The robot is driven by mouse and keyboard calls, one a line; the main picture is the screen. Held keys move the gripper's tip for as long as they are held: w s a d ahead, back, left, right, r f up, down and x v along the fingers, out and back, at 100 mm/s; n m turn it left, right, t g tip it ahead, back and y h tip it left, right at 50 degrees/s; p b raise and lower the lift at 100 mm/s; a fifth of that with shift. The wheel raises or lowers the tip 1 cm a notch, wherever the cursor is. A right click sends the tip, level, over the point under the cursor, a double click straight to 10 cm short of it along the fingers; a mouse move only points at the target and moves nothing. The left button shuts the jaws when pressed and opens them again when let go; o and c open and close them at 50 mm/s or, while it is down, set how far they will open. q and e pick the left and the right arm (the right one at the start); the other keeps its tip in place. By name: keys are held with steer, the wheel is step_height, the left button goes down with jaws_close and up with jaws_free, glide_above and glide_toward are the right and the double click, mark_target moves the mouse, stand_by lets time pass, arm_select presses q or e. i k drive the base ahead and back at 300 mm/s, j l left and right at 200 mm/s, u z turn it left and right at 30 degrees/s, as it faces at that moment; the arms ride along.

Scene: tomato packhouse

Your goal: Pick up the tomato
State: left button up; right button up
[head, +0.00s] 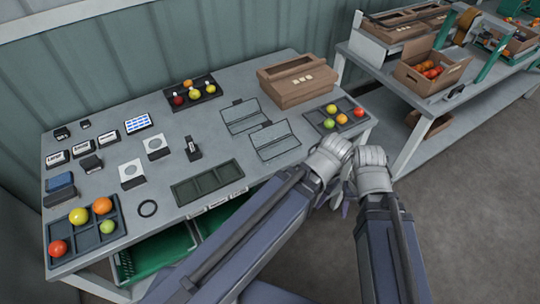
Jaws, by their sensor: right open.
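Several tomatoes lie in three dark trays on the grey table. The left tray (83,239) holds a red tomato (57,248), a yellow one (78,216), an orange one (102,205) and a green one (107,226). The back tray (205,98) holds red and yellow ones. The right tray (317,117) holds yellow, orange, green and red ones. My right gripper (347,206) is open, beyond the table's front right edge, apart from every tomato. My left gripper (323,196) is close beside it, mostly hidden by my arm; its jaws are unclear.
A brown carton (297,84) stands at the table's back right. Wire frames, an empty dark tray (209,183), labels and small devices lie on the table. Green crates (155,254) are below. A second bench (437,106) with a tomato box (431,72) is at right.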

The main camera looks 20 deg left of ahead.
mark_target(359, 112)
steer(key=i+l+u, duration=0.3)
steer(key=i+l, duration=0.25)
steer(key=i+l+u, duration=0.25)
steer(key=i+l, duration=0.3)
steer(key=l, duration=0.1)
